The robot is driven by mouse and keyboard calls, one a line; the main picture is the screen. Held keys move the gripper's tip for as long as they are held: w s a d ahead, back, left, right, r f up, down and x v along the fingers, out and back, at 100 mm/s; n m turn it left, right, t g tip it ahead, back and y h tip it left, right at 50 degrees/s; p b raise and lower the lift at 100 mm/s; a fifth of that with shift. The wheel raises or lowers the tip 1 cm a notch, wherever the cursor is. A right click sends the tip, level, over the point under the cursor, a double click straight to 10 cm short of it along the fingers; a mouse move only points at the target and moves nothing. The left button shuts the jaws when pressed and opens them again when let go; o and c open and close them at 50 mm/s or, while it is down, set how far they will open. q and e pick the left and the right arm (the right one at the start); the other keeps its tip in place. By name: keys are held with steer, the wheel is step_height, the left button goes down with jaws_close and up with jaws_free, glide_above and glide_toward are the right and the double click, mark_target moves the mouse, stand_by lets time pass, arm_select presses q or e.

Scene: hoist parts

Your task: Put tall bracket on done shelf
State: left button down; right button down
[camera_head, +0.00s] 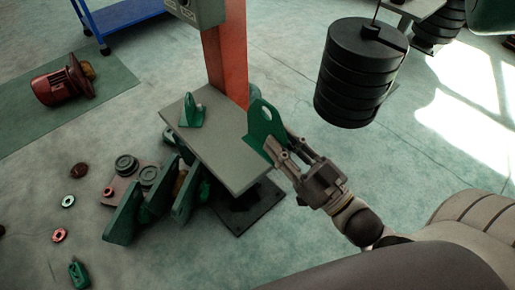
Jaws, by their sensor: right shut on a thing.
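A green tall bracket (262,127) with a hole near its top stands upright at the right edge of the grey shelf (216,151). My right gripper (284,150) is shut on the bracket's right side. I cannot tell whether the bracket touches the shelf or is held just above it. A smaller green bracket (191,112) sits on the shelf's far left part. My left gripper is not in view.
An orange column (226,60) rises behind the shelf. Black stacked weights (358,75) hang at right. Green plates (127,213) and other parts crowd the floor at left of the shelf. A red motor (60,84) lies on a green mat.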

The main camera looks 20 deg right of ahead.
glide_above(259, 161)
step_height(259, 161, down, 7)
steer(key=shift+w+r, duration=0.15)
steer(key=shift+a+f+b, duration=0.1)
steer(key=shift+f+b, duration=0.2)
steer(key=shift+f, duration=1.2)
steer(key=shift+f, duration=0.15)
steer(key=c, duration=1.2)
jaws_free()
steer(key=shift+f, duration=0.1)
steer(key=b+v, duration=0.2)
steer(key=v, duration=1)
